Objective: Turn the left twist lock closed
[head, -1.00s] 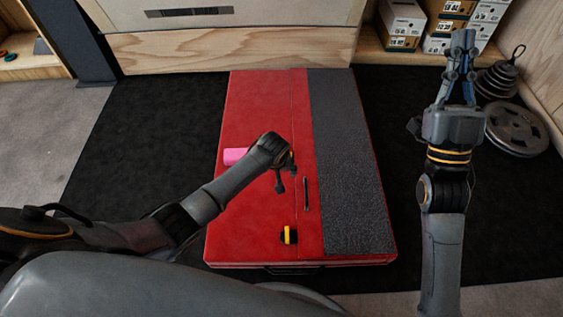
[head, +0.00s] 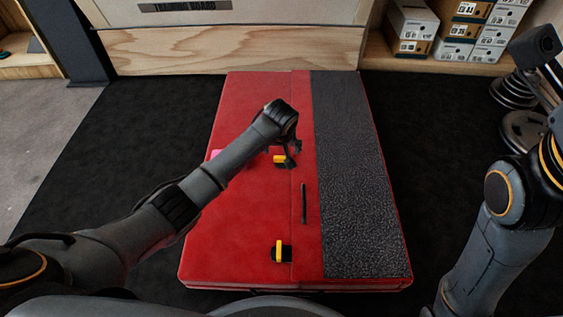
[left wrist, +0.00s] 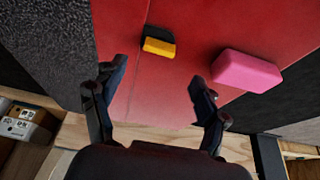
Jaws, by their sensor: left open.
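A black-and-yellow twist lock (head: 279,159) sits on the red crash pad (head: 245,105), near its fold seam. It also shows in the left wrist view (left wrist: 159,45), its yellow side along the black part. My left gripper (head: 291,155) is close beside this lock in the head view, pointing down. In the left wrist view its two fingers (left wrist: 155,82) are spread with nothing between them, and the lock is beyond them, apart. A second twist lock (head: 278,251) is at the pad's near end. A dark part of my right gripper (head: 545,70) seems to show at the right edge; its fingertips are unclear.
A pink block (left wrist: 246,71) lies on the pad beside the lock, mostly behind my left arm in the head view. A black handle (head: 304,203) lies along the seam. A grey textured strip (head: 350,170) covers the pad's right. Shoe boxes (head: 465,30) and weight plates (head: 520,130) are at right.

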